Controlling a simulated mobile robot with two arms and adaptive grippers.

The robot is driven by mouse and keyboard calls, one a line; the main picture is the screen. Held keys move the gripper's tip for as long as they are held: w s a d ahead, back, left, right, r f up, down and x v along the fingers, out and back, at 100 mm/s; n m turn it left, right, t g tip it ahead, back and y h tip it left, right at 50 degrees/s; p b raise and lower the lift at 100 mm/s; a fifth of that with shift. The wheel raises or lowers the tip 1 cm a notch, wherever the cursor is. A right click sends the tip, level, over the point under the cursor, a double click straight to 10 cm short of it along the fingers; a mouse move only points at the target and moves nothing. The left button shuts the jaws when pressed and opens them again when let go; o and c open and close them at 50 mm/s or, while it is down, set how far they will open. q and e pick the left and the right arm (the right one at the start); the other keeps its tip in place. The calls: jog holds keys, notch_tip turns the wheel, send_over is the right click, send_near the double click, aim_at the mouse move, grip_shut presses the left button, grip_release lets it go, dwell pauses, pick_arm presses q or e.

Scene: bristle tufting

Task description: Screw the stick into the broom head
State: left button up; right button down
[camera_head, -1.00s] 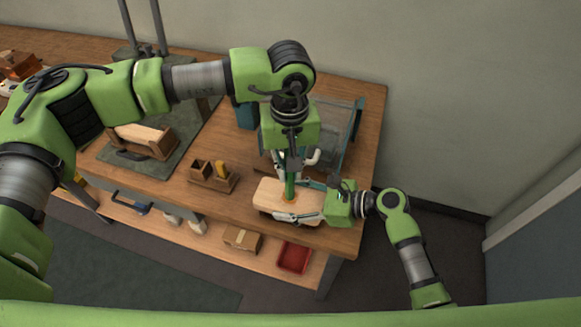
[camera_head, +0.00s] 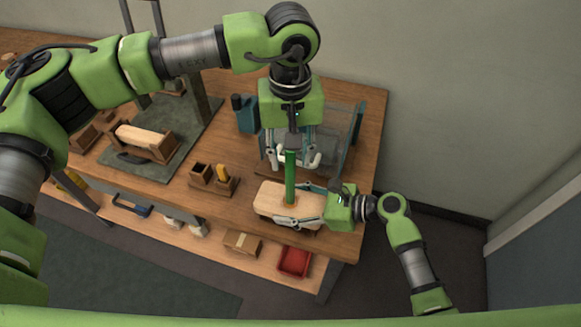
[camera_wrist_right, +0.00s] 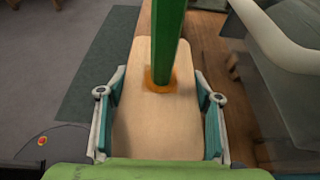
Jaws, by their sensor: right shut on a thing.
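The broom head (camera_head: 270,200) is a pale wooden block near the table's front right edge. The green stick (camera_head: 290,178) stands about upright in it. In the right wrist view the stick (camera_wrist_right: 167,45) meets an orange ring (camera_wrist_right: 160,82) on the block's face (camera_wrist_right: 155,130); the thread is hidden. My right gripper (camera_head: 300,206) is shut on the broom head, one finger along each long side. My left gripper (camera_head: 291,160) points down at the stick's upper end. Its fingers are spread to either side, apart from the stick.
A small wooden holder (camera_head: 205,182) and a blue bottle (camera_head: 246,115) stand to the left. A wooden block in a cradle (camera_head: 150,142) sits on a dark mat further left. A clear-panelled box (camera_head: 345,135) stands behind. A red tray (camera_head: 294,262) lies on the lower shelf.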

pick_arm(q)
notch_tip(320, 180, up, 6)
jog(key=shift+f, duration=0.1)
pick_arm(e)
jog(key=c, duration=0.6)
grip_release()
jog(key=v, duration=1.2)
jog(key=shift+f, duration=0.1)
